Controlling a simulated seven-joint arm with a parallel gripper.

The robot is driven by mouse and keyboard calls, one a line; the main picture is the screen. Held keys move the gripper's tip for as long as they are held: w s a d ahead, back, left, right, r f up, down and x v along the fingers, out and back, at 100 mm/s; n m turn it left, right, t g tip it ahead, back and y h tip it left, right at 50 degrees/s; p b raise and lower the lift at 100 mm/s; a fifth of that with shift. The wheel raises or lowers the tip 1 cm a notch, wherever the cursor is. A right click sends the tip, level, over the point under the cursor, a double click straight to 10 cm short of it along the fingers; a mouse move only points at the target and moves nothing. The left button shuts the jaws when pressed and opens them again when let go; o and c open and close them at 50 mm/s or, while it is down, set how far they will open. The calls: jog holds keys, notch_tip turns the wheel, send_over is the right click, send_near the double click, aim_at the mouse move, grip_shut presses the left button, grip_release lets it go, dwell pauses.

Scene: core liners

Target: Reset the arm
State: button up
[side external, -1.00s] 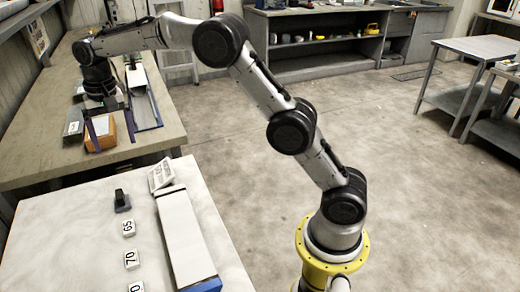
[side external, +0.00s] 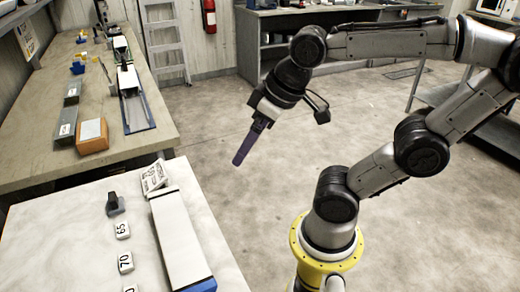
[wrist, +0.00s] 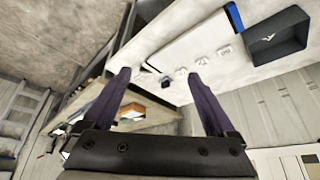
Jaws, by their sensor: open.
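My gripper (side external: 241,150) hangs in the air over bare floor, to the right of both work surfaces, its purple fingers pointing down and slightly left. In the wrist view the two purple fingers (wrist: 178,85) are spread apart with nothing between them, so it is open and empty. In the side view the fingers overlap and look like one.
The white-topped table (side external: 60,235) bears a long white box with a blue end (side external: 180,235), number tags (side external: 122,230) and a small black item (side external: 115,203). The bench (side external: 160,120) behind holds an orange-brown box (side external: 92,137) and a liner tray (side external: 135,108). Open floor (side external: 225,200) lies between.

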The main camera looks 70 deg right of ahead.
jog(key=shift+s+f, duration=0.8)
jog(key=shift+s, duration=0.25)
